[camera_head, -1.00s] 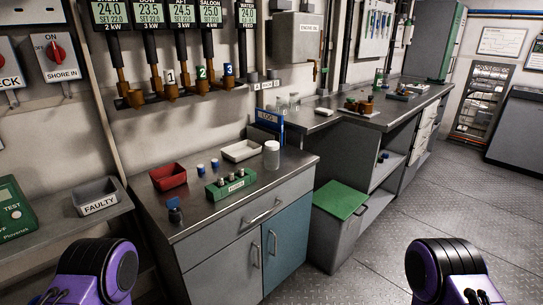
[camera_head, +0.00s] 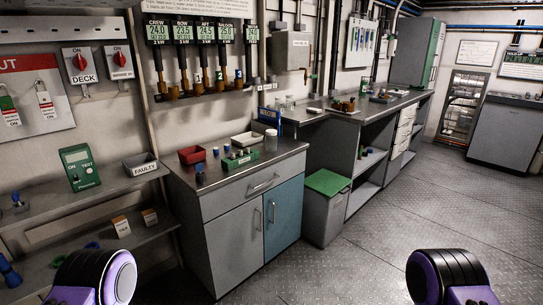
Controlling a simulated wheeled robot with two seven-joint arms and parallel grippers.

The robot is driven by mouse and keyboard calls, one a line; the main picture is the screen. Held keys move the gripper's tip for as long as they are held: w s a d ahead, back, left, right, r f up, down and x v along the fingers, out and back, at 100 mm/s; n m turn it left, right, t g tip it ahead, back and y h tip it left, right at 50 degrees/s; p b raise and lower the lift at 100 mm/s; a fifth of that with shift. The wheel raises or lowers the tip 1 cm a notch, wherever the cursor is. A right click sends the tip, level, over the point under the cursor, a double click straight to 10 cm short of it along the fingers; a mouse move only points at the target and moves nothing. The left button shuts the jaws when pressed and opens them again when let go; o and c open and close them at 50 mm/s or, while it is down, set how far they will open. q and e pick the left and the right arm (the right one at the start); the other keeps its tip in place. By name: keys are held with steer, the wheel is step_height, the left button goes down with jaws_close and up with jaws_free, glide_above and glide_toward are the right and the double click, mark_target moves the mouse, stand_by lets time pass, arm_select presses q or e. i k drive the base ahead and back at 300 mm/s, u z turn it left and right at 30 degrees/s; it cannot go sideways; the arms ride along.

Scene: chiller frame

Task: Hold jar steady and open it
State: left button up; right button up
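A pale, whitish jar (camera_head: 271,140) stands upright at the back right of the near steel counter (camera_head: 285,153), beside a blue upright log holder. Its lid is too small to make out. Only purple and black parts of my two arms show at the bottom left and bottom right of the picture. Both of my grippers are out of view. Neither arm is near the jar.
On the same counter are a red tray (camera_head: 192,154), a white tray (camera_head: 244,139), a green block with several small parts (camera_head: 241,159) and small blue-topped items. A green-lidded bin (camera_head: 327,182) stands right of the cabinet (camera_head: 237,237). The floor (camera_head: 370,235) on the right is clear.

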mark_target(270, 141)
steer(key=z, duration=1)
steer(key=i, duration=2.15)
steer(key=u, duration=0.55)
